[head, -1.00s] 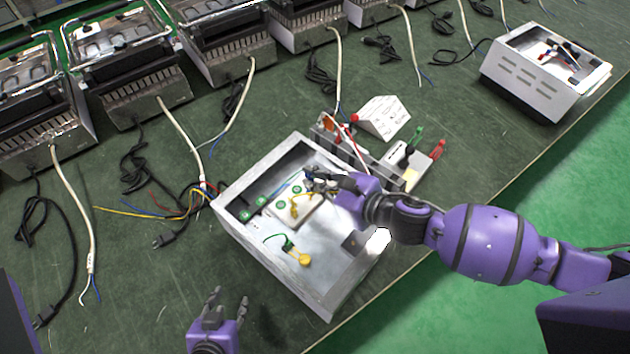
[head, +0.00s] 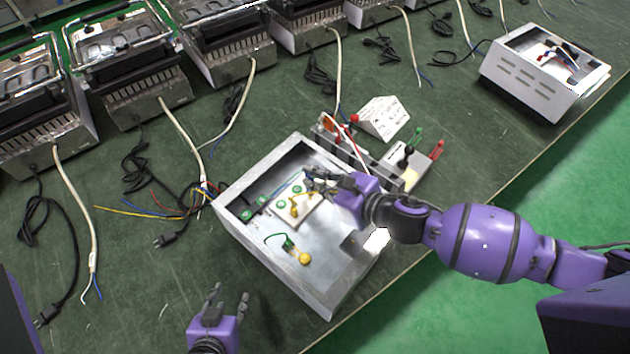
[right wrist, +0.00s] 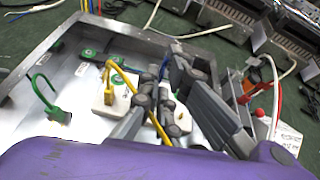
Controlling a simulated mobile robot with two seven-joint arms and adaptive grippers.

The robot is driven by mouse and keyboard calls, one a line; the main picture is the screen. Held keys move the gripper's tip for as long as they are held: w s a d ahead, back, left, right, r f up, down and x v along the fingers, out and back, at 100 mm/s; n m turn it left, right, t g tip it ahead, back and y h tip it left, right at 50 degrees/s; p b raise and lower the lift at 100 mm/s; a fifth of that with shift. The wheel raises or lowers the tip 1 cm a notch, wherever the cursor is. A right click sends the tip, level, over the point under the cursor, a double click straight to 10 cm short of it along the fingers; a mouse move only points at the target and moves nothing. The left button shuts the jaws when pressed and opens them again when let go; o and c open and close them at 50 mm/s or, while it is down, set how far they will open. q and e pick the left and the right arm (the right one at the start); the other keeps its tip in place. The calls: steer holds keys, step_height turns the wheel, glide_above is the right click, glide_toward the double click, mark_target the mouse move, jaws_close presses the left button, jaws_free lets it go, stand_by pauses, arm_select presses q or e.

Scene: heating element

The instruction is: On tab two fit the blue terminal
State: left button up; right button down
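An open metal housing (head: 250,245) lies on the bench. Inside it is a white ceramic block (head: 305,212) with green-marked spots and a yellow wire terminal; the block also shows in the right wrist view (right wrist: 107,100). My right gripper (head: 311,181) is over the block's far end, its fingers close together. A blue wire (head: 285,190) runs from the left wall to these fingertips; the blue terminal at its end is mostly hidden by them. Tab two is hard to make out. My left gripper (head: 229,305) is open and empty, outside the housing at the front left.
A grey tool holder (head: 372,160) stands behind the right arm. Loose cables and grills fill the back and left. The bench's front edge runs diagonally.

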arm_select(q)
steer(key=shift+w+r, duration=0.25)
steer(key=shift+w, duration=0.1)
steer(key=shift+s, duration=0.1)
steer(key=shift+s+a+f, duration=0.15)
steer(key=shift+s+f, duration=0.1)
steer(key=shift+s, duration=0.15)
arm_select(e)
steer(key=shift+f, duration=0.15)
arm_select(q)
steer(key=shift+s+a+f, duration=0.15)
steer(key=shift+s+f, duration=0.3)
steer(key=shift+s, duration=0.05)
arm_select(e)
steer(key=shift+f, duration=0.5)
arm_select(q)
steer(key=shift+f+b, duration=0.1)
steer(key=shift+b, duration=0.2)
arm_select(e)
steer(key=shift+f, duration=0.1)
steer(key=shift+f, duration=0.1)
arm_select(q)
steer(key=shift+w+d+f, duration=0.15)
steer(key=shift+w+d, duration=0.05)
steer(key=shift+d, duration=0.15)
arm_select(e)
steer(key=shift+f, duration=0.25)
